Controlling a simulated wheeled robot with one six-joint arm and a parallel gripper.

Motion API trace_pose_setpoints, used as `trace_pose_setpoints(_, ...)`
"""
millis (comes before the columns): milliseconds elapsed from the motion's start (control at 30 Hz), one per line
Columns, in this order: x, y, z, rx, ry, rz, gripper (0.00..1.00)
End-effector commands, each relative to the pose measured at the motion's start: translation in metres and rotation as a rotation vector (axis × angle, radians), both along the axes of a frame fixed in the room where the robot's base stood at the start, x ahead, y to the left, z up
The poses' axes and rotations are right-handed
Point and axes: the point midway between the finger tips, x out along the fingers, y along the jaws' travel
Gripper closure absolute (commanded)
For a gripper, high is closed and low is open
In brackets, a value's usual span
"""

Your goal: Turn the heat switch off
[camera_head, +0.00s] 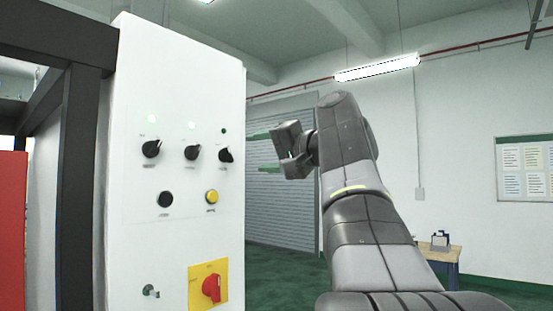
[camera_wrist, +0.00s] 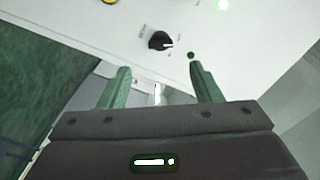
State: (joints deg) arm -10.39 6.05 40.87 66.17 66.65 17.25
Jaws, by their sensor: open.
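Three black rotary knobs sit in a row on a white control panel (camera_head: 120,240): a left knob (camera_head: 151,149), a middle knob (camera_head: 192,153) and a right knob (camera_head: 226,155). Their labels are too small to read, so I cannot tell which one is the heat switch. The lamps above the left and middle knobs are lit; the lamp (camera_head: 224,131) above the right knob is dark green. My gripper (camera_head: 284,152) is open and empty, right of the panel and apart from it. In the wrist view, a knob (camera_wrist: 158,40) lies beyond my open fingertips (camera_wrist: 160,68).
Below the knobs are a black button (camera_head: 165,199), a yellow button (camera_head: 212,196) and a red rotary switch on a yellow plate (camera_head: 195,293). A dark frame (camera_head: 77,150) stands left of the panel. A small bench (camera_head: 440,254) stands far right.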

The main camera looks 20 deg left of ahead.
Motion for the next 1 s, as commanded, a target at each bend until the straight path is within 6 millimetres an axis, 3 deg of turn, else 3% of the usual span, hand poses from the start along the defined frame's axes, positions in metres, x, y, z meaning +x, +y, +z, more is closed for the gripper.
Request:
trace_pose_setpoints(100,-0.006,-0.017,-0.001,-0.001,-0.001,-0.004,0.42)
trace_pose_setpoints(300,-0.013,-0.033,0.0,-0.001,-0.001,-0.001,0.42)
trace_pose_setpoints(1000,-0.015,-0.036,0.0,-0.001,-0.001,0.001,0.42)
